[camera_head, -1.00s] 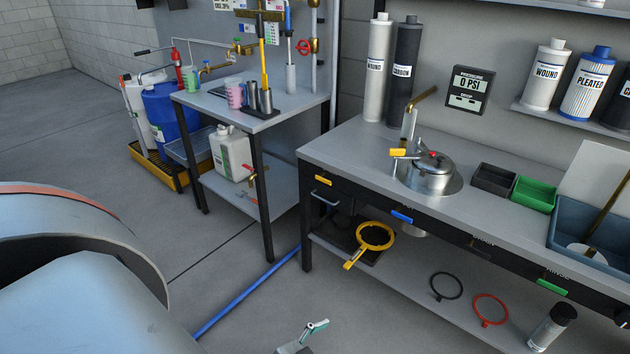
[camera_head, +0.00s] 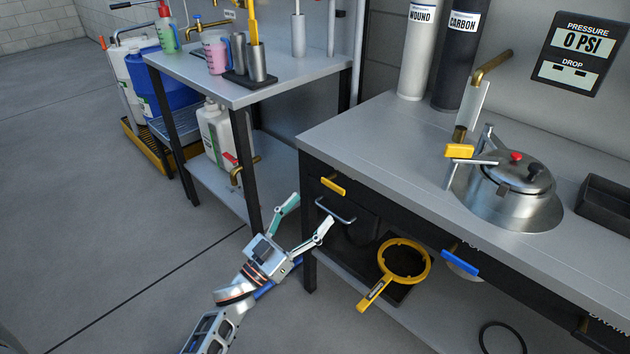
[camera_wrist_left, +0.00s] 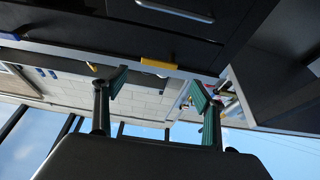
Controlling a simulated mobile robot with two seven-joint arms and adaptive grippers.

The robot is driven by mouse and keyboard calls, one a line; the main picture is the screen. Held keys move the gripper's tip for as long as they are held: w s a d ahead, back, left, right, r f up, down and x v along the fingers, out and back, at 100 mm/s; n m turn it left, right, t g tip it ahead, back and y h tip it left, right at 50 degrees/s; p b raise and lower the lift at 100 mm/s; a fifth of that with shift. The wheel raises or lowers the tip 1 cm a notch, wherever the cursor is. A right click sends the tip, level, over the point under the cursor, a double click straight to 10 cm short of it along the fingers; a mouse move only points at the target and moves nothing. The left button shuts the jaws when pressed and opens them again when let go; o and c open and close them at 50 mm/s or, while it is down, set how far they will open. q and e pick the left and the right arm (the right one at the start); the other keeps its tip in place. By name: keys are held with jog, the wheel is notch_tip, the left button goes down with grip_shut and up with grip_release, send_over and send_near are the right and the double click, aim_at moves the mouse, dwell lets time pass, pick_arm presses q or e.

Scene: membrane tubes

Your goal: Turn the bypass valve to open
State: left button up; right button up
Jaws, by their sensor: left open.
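No readable label marks the bypass valve. A yellow handle (camera_head: 333,187) sits on the bench's front edge near its left corner; it also shows in the left wrist view (camera_wrist_left: 163,64). A blue handle (camera_head: 460,262) sits farther right on the same edge. A yellow-tipped lever (camera_head: 459,151) stands beside the steel pot housing (camera_head: 516,190) on the bench top. My left gripper (camera_head: 312,213) is open and empty, in front of the bench's left corner, apart from the yellow handle. Its two green-padded fingers (camera_wrist_left: 158,88) are spread in the left wrist view. My right gripper is out of view.
A drawer pull (camera_head: 335,211) lies below the yellow handle. A yellow ring wrench (camera_head: 404,262) is on the lower shelf. A side table (camera_head: 200,72) with cups stands to the left. The wall display (camera_head: 580,45) reads 0 PSI. Floor (camera_head: 120,240) at left is clear.

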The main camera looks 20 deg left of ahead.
aim_at(332, 185)
pick_arm(q)
jog(key=x, duration=0.8)
jog(key=shift+s+r+b, duration=0.1)
jog(key=shift+r+b, duration=0.1)
jog(key=shift+b, duration=0.15)
jog(key=c, duration=1.1)
